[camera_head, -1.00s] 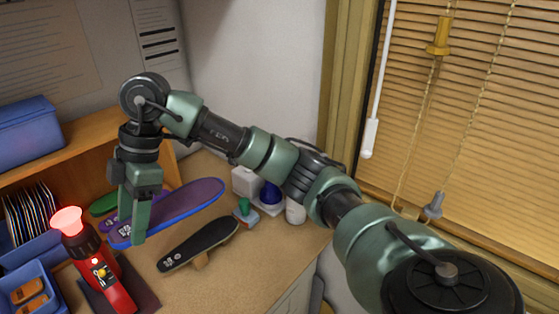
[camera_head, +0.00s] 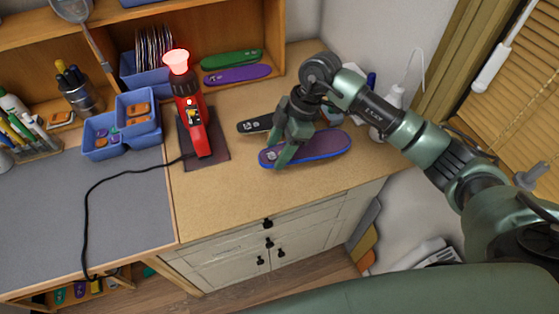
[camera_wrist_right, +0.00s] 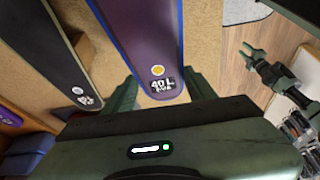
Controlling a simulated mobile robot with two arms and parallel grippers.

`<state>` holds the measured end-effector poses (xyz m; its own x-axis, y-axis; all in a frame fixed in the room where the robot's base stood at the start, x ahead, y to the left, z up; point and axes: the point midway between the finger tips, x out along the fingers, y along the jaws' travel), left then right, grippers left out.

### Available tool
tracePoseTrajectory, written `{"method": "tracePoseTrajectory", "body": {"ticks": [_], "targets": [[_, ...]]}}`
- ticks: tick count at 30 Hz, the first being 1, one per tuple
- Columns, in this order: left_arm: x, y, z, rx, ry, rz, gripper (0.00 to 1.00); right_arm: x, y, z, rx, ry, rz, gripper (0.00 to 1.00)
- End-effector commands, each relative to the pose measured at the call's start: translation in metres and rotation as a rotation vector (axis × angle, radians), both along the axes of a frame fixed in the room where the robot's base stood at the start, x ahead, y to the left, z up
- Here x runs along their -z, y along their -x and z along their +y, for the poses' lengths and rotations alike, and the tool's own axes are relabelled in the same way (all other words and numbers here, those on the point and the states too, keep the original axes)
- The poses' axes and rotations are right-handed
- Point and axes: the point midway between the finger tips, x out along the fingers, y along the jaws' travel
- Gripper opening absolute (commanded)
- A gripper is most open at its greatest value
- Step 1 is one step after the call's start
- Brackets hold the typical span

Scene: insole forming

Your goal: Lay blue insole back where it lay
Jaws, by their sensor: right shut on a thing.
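The blue insole (camera_head: 328,146), purple on top with a blue rim, is over the wooden worktop near its front edge. My right gripper (camera_head: 281,160) is shut on its left end. In the right wrist view the insole (camera_wrist_right: 147,38) runs away from between the fingers, with a "40 L" label near the grip. It looks about level and low; I cannot tell whether it touches the worktop. My left gripper (camera_wrist_right: 254,56) seems to show small at the right of the wrist view; its jaws are too small to judge.
A black insole (camera_head: 255,124) lies just behind, partly hidden by my gripper. Green (camera_head: 232,59) and purple (camera_head: 237,75) insoles lie by the shelf. A red heat tool (camera_head: 190,112) stands on a dark mat to the left. Worktop between mat and gripper is clear.

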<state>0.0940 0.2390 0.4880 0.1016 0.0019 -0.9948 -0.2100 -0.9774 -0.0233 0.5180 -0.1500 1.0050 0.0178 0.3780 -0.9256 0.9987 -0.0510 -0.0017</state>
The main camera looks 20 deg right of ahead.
Motion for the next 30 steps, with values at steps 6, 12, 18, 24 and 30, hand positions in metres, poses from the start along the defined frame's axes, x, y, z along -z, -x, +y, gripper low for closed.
{"method": "tracePoseTrajectory", "body": {"ticks": [6,12,18,24,30], "targets": [[-0.006,0.007,-0.002,0.003,0.002,0.010,0.36,0.026,0.000,0.000,0.000,0.000,-0.001,0.15],[-0.010,0.008,-0.004,0.004,0.004,0.011,0.36,0.044,0.001,0.001,0.000,0.000,0.003,0.15],[-0.015,0.008,-0.006,0.005,0.006,0.012,0.36,0.070,0.000,0.000,0.001,0.000,0.000,0.15],[-0.014,0.008,-0.006,0.005,0.006,0.012,0.36,0.071,0.000,0.000,0.000,-0.001,-0.002,0.15],[-0.013,0.008,-0.005,0.004,0.006,0.012,0.36,0.073,0.000,0.000,0.000,-0.001,-0.002,0.72]]}}
